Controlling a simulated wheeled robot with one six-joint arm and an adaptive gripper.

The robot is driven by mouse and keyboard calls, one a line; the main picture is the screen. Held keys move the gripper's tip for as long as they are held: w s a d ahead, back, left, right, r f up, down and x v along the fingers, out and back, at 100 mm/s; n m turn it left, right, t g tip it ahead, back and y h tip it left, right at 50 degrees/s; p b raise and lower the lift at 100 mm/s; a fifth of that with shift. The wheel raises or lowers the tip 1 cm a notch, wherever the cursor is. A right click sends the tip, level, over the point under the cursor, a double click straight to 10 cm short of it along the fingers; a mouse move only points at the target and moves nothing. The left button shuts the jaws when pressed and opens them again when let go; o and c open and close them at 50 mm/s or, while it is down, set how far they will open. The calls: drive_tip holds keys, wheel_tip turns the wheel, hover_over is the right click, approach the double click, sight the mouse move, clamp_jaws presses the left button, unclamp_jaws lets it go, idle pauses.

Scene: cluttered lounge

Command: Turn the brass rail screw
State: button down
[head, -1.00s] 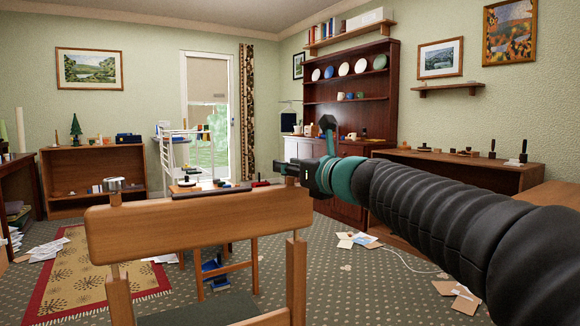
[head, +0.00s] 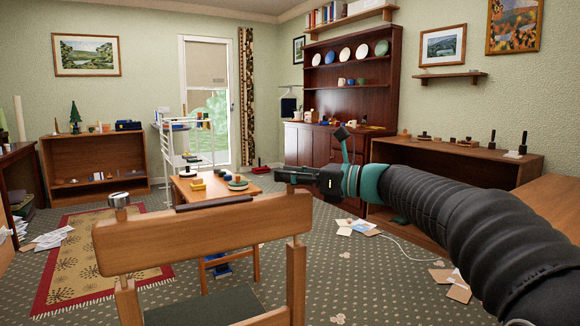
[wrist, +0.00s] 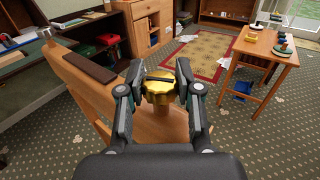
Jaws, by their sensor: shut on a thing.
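The brass rail screw (wrist: 160,86) is a gold, scalloped knob with a dark slot across its top, at the end of the wooden chair's top rail. In the wrist view my gripper (wrist: 159,92) has one finger on each side of it and is shut on it. In the head view my gripper (head: 284,177) is at the right end of the chair's top rail (head: 200,242); the screw cannot be made out there. A silver-coloured knob (head: 118,201) sits on the rail's left end. A dark strip (head: 214,203) lies along the rail's top.
A small wooden table (head: 190,194) with colourful toys stands behind the chair. A low wooden shelf unit (head: 93,162) is at the back left and a long sideboard (head: 460,158) at the right. Papers (head: 357,227) and a white cord lie on the carpet.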

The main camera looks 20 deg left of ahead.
idle(0.4)
drive_tip(key=c, duration=0.7)
unclamp_jaws()
drive_tip(key=shift+c, duration=0.2)
drive_tip(key=s+d, duration=0.1)
drive_tip(key=d, duration=1.1)
drive_tip(key=shift+s, duration=0.1)
